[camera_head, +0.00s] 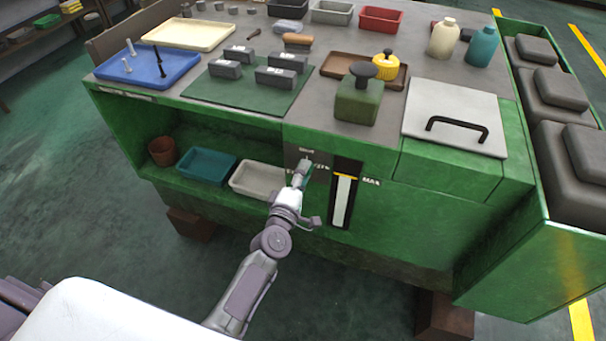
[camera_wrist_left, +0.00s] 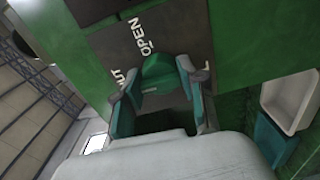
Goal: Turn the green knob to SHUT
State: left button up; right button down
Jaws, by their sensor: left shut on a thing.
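The green knob (camera_wrist_left: 160,68) sits on a dark panel (camera_wrist_left: 112,45) on the front of the green machine. OPEN and part of SHUT are lettered on the panel in the wrist view. My left gripper (camera_wrist_left: 158,86) is shut on the knob, a teal finger on either side of it. In the head view my left gripper (camera_head: 303,172) reaches the panel and hides most of the knob. I cannot tell exactly which word the knob points to. My right gripper is not in view.
A gauge with a white column (camera_head: 341,203), marked MAX, stands just right of my gripper. A white tray (camera_head: 238,190) and a teal tray (camera_head: 190,170) lie on the shelf to the left. The bench top (camera_head: 320,75) above holds several trays, blocks and bottles.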

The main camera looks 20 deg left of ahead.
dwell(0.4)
pick_arm(q)
jog(key=o, duration=1.1)
jog(key=shift+o, duration=0.2)
jog(key=s, duration=1.2)
jog(key=shift+a, duration=0.25)
